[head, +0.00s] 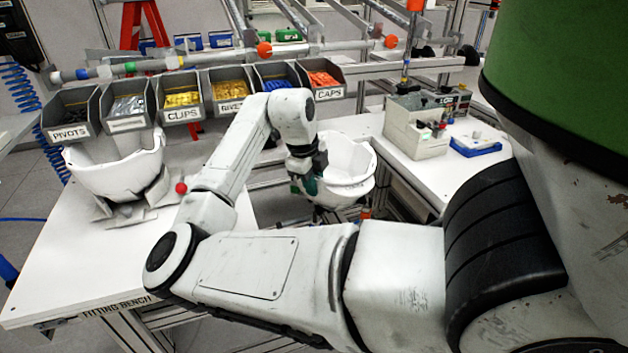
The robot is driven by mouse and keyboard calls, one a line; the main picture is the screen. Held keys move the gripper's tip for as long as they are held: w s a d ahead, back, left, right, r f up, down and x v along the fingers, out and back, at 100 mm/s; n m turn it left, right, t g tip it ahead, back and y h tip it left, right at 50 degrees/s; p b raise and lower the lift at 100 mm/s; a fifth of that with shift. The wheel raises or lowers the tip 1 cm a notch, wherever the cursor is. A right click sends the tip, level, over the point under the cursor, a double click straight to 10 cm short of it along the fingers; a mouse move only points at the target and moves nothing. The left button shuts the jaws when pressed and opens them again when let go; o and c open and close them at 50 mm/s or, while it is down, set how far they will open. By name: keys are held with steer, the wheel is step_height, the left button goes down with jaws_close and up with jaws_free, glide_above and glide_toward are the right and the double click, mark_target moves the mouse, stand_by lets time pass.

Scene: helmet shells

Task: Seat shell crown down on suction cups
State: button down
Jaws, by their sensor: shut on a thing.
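A white helmet shell (352,182) hangs in the middle of the head view, its open side facing up and its crown down. My gripper (309,184) is shut on the left part of its wall. The fingertips are partly hidden by the wrist and the shell. The shell is over the gap between the two benches.
A second white shell (115,172) sits open side up on a grey stand on the fitting bench (60,265). Labelled bins (181,100) line the back. A grey machine (415,130) and blue tray (475,146) stand on the right bench. A red ball (181,188) shows beside my arm.

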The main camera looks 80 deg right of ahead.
steer(key=shift+f, duration=0.15)
steer(key=c, duration=0.9)
jaws_free()
steer(key=v, duration=1)
steer(key=shift+r+b, duration=0.35)
steer(key=shift+b, duration=0.1)
steer(key=shift+a, duration=0.15)
